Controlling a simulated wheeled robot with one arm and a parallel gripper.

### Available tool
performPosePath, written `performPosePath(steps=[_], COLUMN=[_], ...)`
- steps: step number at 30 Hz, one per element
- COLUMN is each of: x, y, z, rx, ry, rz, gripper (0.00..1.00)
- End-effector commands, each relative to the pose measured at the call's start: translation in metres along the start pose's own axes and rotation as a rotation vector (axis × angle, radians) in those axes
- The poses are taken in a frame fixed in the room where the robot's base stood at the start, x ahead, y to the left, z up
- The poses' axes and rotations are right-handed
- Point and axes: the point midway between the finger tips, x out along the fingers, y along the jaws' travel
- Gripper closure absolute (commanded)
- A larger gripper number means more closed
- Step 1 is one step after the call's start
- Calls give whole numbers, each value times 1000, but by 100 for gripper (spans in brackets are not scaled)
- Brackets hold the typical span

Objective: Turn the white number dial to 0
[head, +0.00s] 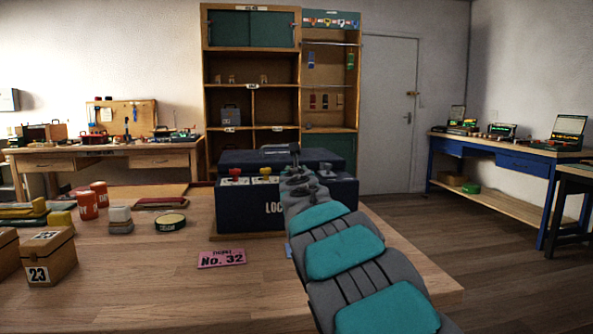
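A dark navy box (245,210) stands on the wooden table, its front lettering starting "LOC" and the rest hidden by my arm. A small white piece with a yellow top (265,178) and a similar piece with a red top (235,178) sit at its upper front. I cannot tell whether either is the white number dial, and no digits are readable there. My arm, with teal pads, reaches from the lower right across the box's right part. My gripper (293,153) is at the box's top, small and dark; its fingers and any contact are unclear.
A pink "No. 32" ticket (222,259) lies before the box. A round tin (170,222), red canisters (87,205) and a wooden "23" box (49,257) stand to the left. The table's front middle is clear. A shelf cabinet (205,95) stands behind.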

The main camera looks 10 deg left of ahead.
Motion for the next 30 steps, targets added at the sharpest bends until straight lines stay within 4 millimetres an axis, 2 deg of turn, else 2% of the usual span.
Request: performPosePath(steps=[13,30], x=[1,2], y=[5,8], z=[1,0], rx=[3,2], ry=[-2,-2], rz=[-134,-413], gripper=[100,100])
